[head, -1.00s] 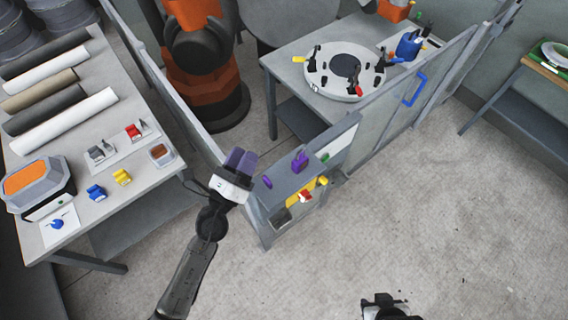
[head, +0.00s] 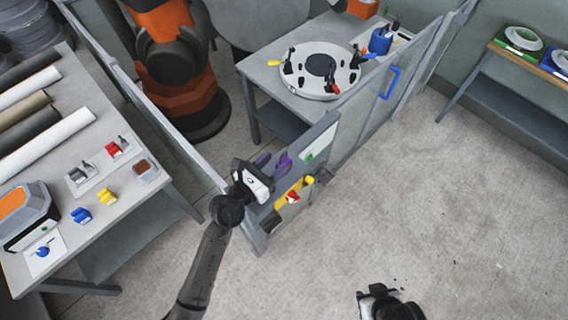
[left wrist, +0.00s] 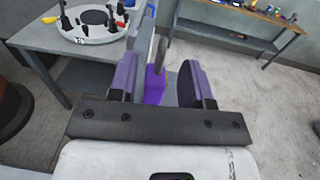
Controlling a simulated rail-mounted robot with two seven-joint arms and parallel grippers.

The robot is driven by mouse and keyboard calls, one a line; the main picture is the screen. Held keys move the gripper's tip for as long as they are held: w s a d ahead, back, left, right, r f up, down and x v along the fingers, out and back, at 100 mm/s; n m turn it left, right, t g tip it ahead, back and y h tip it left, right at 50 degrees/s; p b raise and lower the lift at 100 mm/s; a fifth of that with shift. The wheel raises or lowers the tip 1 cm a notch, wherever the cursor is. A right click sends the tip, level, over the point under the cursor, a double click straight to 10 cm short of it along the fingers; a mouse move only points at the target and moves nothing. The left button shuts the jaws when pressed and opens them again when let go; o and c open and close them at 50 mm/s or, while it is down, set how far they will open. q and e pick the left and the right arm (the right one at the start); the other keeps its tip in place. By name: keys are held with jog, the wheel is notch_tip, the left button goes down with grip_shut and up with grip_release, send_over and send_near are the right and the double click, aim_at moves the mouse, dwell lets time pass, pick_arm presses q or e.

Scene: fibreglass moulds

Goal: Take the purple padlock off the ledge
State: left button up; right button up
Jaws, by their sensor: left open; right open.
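The purple padlock (left wrist: 155,86) stands between the two dusky purple fingers of my left gripper (left wrist: 154,82) in the left wrist view, its grey shackle upward. The gripper is open, and I cannot tell whether either finger touches the padlock. In the head view my left gripper (head: 272,166) is at the grey ledge (head: 318,131), with the padlock (head: 285,161) at its fingers and partly hidden. My right gripper (head: 385,303) is low at the bottom edge, apart from everything; its fingers are hard to make out.
Below the ledge, a panel carries a yellow plate (head: 283,203) and a red item (head: 293,197). A fence (head: 155,115) runs behind my left arm. A table with a round white fixture (head: 300,82) stands beyond. The floor at right is clear.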

aim_at(288, 150)
pick_arm(q)
jog(key=shift+p+x, duration=0.35)
jog(key=shift+x, duration=2.7)
jog(key=shift+s+d+r, duration=0.1)
jog(key=shift+c, duration=0.3)
grip_shut()
